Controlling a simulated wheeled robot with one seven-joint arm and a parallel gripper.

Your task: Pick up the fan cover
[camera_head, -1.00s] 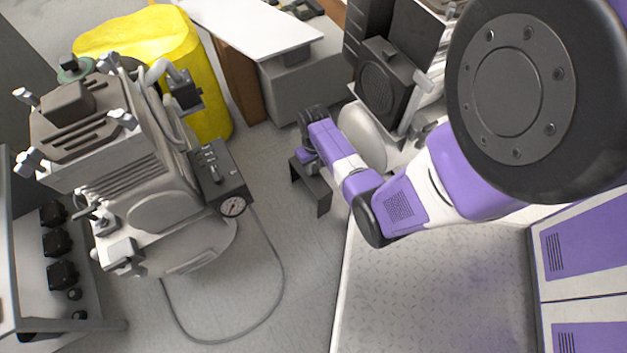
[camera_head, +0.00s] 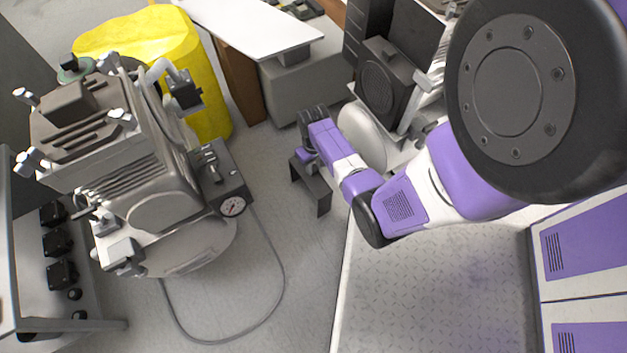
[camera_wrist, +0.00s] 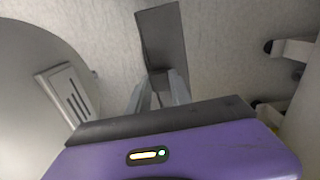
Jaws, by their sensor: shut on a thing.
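The fan cover, as I take it, is a dark grey bent panel (camera_head: 313,181) with downturned ends, left of my arm in the head view. In the wrist view it is a flat dark strip (camera_wrist: 162,32) running up from the fingertips. My gripper (camera_wrist: 158,88) is shut on its near end, with a grey finger on each side. In the head view my gripper (camera_head: 305,157) is small and its fingertips are hard to make out. The floor shows around the panel; I cannot tell whether its lower end touches the floor.
A large compressor (camera_head: 150,190) with a gauge and hose stands at left. Another machine (camera_head: 388,85) with a rounded pale tank stands behind my arm. A yellow container (camera_head: 205,95) and a white-topped bench (camera_head: 260,28) are at the back. Bare floor (camera_head: 290,260) lies between.

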